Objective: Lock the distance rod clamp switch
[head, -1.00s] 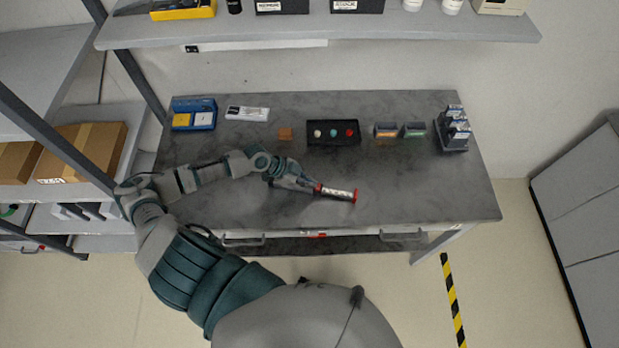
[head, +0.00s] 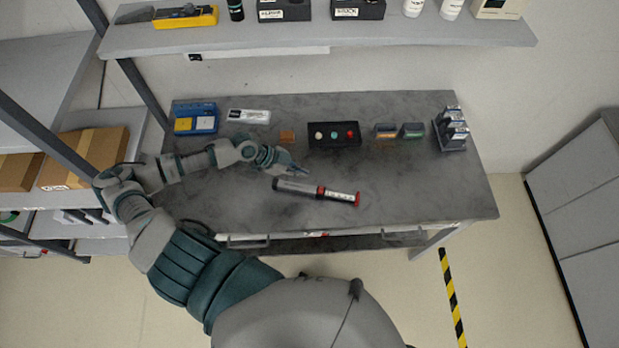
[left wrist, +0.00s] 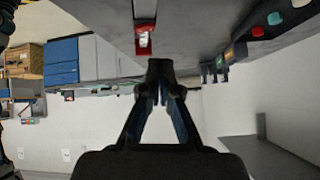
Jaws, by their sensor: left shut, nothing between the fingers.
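The distance rod (head: 300,188) lies on the grey table (head: 420,190). It is a dark grey cylinder with a red ring near its middle, a pale marked section and a red end at the right. A clamp switch cannot be made out on it at this size. My left gripper (head: 305,173) is shut and empty, just above the rod's grey part in the head view and apart from it. In the left wrist view the closed fingertips (left wrist: 160,66) point toward the red and white end of the rod (left wrist: 144,40). My right gripper is not in view.
A black box with white, teal and red buttons (head: 334,142) stands behind the rod. A small orange-brown block (head: 287,137), a blue case (head: 195,111), small containers (head: 386,131) and a dark rack (head: 451,145) line the back. The table's front right is clear.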

